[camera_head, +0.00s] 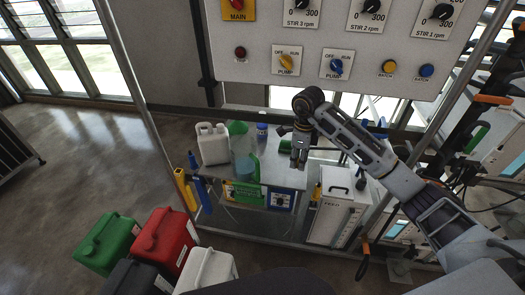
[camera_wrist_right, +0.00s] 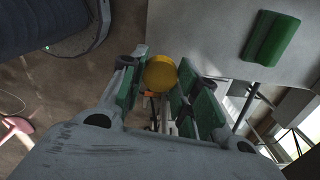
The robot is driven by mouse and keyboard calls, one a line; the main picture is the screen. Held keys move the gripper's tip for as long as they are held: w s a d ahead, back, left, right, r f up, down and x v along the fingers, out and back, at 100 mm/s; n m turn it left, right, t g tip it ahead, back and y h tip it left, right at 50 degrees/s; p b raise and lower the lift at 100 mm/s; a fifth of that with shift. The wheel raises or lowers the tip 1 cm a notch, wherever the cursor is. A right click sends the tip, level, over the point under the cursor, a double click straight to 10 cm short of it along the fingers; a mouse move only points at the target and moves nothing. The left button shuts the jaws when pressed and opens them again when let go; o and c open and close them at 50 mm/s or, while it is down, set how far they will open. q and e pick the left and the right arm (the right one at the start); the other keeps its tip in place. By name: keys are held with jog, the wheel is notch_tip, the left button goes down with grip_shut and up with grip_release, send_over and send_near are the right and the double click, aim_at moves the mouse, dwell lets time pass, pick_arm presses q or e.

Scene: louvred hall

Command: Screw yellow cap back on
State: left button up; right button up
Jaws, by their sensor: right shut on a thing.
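My right gripper (camera_head: 299,160) hangs over the right part of the small bench, fingers pointing down. The right wrist view shows its green-padded fingers (camera_wrist_right: 160,88) shut on a round yellow cap (camera_wrist_right: 161,73). The cap cannot be made out in the head view. I cannot tell which container the cap fits. My left gripper is not in view.
The bench top (camera_head: 273,171) has free room below the gripper. A control panel (camera_head: 330,55) with knobs rises behind. A white unit (camera_head: 337,205) stands to the right. Green (camera_head: 105,240), red (camera_head: 167,240) and white (camera_head: 208,268) canisters stand at lower left.

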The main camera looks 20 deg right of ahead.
jog(key=shift+n, duration=0.5)
jog(key=n, duration=0.3)
jog(key=shift+w+a, duration=0.15)
jog(key=shift+a, duration=0.05)
jog(key=n, duration=0.3)
jog(key=shift+w+a+n, duration=0.15)
jog(key=shift+a+n, duration=0.15)
jog(key=a+f+n, duration=0.1)
jog(key=n, duration=0.3)
jog(key=a+f+n, duration=0.1)
jog(key=a+n, duration=0.1)
jog(key=n, duration=0.3)
jog(key=s+a+f+n, duration=0.1)
jog(key=n, duration=0.3)
jog(key=shift+a+f+n, duration=0.1)
jog(key=shift+a+n, duration=0.2)
jog(key=shift+s+a+f+n, duration=0.2)
jog(key=shift+s+f+n, duration=0.5)
jog(key=shift+n, duration=0.25)
jog(key=shift+s+a+f+n, duration=0.15)
jog(key=shift+s+f+n, duration=0.35)
jog(key=shift+f+n, duration=0.35)
